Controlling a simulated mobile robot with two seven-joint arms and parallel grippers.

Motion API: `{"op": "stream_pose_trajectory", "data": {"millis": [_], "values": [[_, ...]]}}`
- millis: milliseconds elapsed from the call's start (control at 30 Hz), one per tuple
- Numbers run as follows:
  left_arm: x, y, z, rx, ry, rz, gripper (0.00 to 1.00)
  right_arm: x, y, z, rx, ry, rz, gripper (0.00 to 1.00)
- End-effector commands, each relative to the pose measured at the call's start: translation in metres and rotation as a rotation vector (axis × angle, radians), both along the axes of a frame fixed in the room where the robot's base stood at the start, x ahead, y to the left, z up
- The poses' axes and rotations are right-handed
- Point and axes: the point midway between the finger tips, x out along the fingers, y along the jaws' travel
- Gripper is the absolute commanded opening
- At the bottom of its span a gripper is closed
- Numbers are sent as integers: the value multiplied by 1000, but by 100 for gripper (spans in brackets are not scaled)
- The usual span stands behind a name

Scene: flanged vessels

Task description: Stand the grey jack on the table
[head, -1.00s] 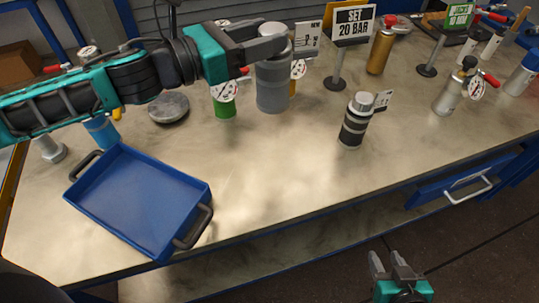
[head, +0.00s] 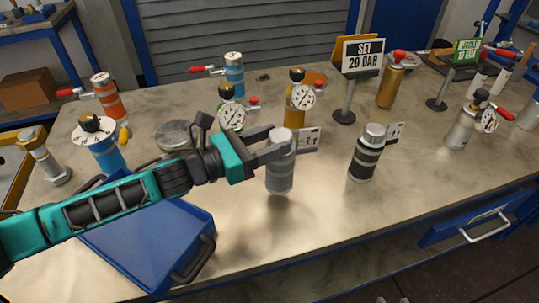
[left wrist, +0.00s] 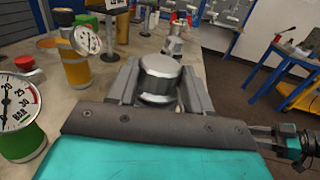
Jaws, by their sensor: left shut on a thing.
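The grey jack (head: 280,172) is a plain grey cylinder, upright in the head view. My left gripper (head: 281,140) is shut on its upper part from the left. A dark shadow lies below the jack's base, which looks a little above the table (head: 330,215). In the left wrist view my left gripper (left wrist: 158,88) has a finger on each side of the jack's round grey top (left wrist: 160,70); its lower body is hidden there. Only the tips of my right gripper show at the bottom edge of the head view, too little to judge.
A black-and-silver jack (head: 366,155) stands to the right, and an orange jack with a gauge (head: 295,108) behind. A blue tray (head: 130,245) lies at the front left, partly under my left arm. The table's front middle is clear.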

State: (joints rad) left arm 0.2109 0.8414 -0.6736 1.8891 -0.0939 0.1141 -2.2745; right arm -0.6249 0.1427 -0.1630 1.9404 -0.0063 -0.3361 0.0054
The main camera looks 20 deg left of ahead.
Motion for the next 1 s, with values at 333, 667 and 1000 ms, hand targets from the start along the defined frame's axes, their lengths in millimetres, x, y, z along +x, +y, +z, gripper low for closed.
{"op": "stream_pose_trajectory", "data": {"millis": [333,667,1000], "values": [[0,-1,-34,-3,-4,-1,0,0,0,-5,0,0,0,41],[0,-1,-38,-4,-3,-1,0,0,0,-9,0,0,0,41],[0,0,-39,-1,4,1,75,0,0,-8,0,0,0,41]]}}
